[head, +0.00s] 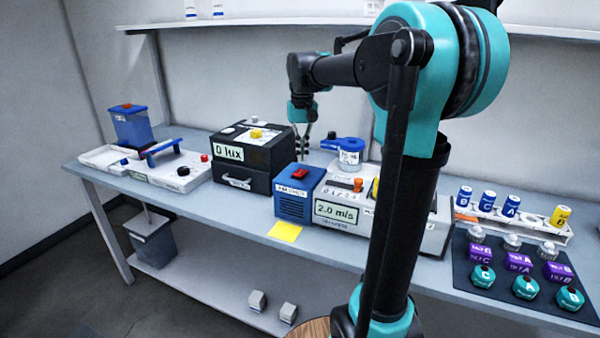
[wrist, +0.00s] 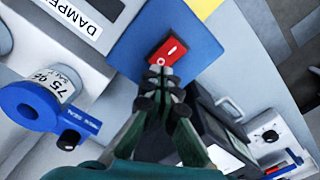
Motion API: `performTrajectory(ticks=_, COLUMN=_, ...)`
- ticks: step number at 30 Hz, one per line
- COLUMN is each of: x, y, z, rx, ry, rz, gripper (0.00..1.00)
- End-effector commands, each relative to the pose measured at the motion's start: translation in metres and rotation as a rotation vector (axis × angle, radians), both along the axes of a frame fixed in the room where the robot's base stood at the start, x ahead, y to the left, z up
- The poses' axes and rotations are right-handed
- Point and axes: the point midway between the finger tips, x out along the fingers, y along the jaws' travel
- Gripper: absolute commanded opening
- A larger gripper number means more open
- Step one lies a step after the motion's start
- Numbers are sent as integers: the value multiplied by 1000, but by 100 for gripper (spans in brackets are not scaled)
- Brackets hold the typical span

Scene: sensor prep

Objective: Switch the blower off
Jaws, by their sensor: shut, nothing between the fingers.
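The blower appears to be the blue box (head: 293,203) with a grilled front and a red rocker switch (head: 299,173) on top, standing at mid-table. In the wrist view the red switch (wrist: 167,50) sits on the blue top (wrist: 198,47), with white marks on its face. My gripper (head: 304,156) is shut and empty, pointing down above the box. In the wrist view its fingertips (wrist: 160,75) are close together at the lower edge of the switch. I cannot tell whether they touch it.
A display box (head: 342,212) reading 2.0 m/s stands right of the blower. A black unit (head: 241,158) reading 0 lux stands left. A yellow note (head: 285,231) lies in front. A blue-lidded jar (head: 350,152) is behind. A dark mat (head: 470,265) with several parts lies right.

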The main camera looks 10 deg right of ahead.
Motion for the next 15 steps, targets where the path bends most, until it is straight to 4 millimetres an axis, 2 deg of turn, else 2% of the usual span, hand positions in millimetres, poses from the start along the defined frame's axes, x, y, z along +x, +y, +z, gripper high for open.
performTrajectory(ticks=15, x=0, y=0, z=34, rx=0, ry=0, rz=0, gripper=0)
